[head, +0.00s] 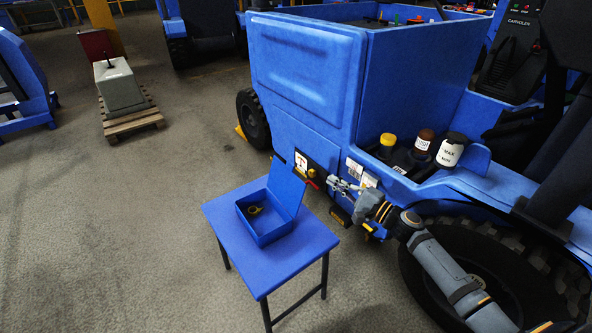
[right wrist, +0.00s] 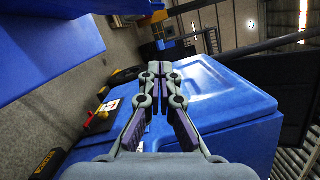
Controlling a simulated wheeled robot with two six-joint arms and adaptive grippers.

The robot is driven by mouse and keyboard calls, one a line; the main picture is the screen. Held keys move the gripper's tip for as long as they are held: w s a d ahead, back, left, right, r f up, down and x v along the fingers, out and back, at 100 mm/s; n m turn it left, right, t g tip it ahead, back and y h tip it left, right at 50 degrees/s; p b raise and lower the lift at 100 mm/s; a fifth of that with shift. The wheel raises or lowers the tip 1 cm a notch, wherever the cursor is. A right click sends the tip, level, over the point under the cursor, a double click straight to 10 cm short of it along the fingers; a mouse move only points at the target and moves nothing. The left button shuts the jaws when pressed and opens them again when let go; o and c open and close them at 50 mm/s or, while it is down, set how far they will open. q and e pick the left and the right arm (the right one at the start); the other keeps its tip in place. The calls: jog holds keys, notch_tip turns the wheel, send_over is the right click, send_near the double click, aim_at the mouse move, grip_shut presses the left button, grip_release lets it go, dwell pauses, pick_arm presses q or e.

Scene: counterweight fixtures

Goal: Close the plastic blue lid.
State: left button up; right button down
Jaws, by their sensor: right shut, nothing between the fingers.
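My left gripper is not in view.
A large blue vehicle (head: 305,70) stands just behind and right of the table, with a red-handled panel (head: 303,163) near the lid. Bottles (head: 451,150) stand on its ledge. The floor (head: 110,230) left of the table is clear.

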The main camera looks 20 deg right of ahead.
aim_at(285, 183)
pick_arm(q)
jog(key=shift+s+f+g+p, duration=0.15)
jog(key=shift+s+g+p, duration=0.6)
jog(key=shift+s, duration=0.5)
pick_arm(e)
jog(key=w+a+r, duration=0.1)
jog(key=w+a, duration=0.6)
jog(key=a, duration=0.1)
jog(key=shift+a+r, duration=0.25)
jog(key=shift+r, duration=0.15)
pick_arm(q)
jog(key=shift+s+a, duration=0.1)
pick_arm(e)
jog(key=shift+a, duration=0.1)
